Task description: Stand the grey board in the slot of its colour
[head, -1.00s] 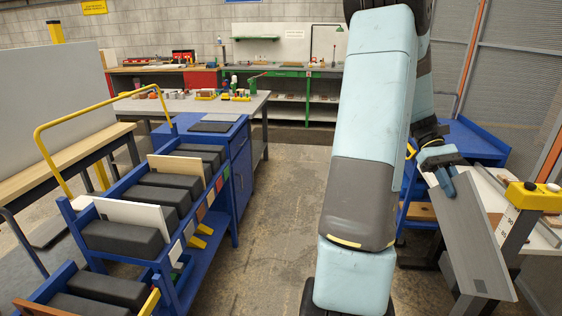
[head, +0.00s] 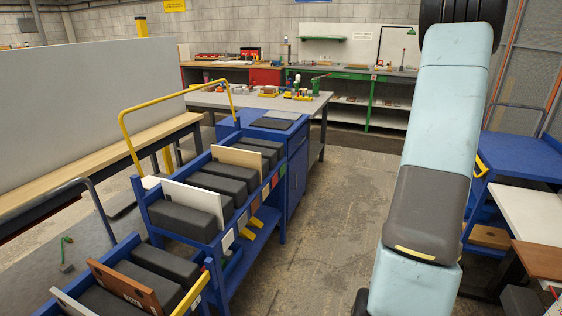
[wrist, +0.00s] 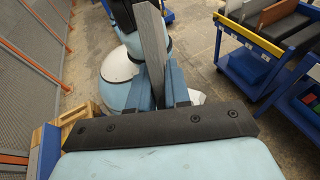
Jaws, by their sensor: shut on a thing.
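In the wrist view the grey board (wrist: 153,45) is clamped between the two blue fingers of my gripper (wrist: 160,88), and its long face runs away from me. The gripper and board are out of the head view. In the head view a blue rack cart (head: 212,232) holds several dark blocks with slots between them. Coloured tags, among them a light one (head: 228,240) and a greyish one (head: 243,219), line its front edge. A white board (head: 190,200) and a cream board (head: 236,157) stand in it. I cannot tell for sure which slot is grey.
A nearer rack (head: 185,290) at lower left holds a brown board (head: 125,284) and a pale board (head: 72,304). Bare floor (head: 320,210) lies right of the cart. A white-topped table (head: 535,215) stands at right.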

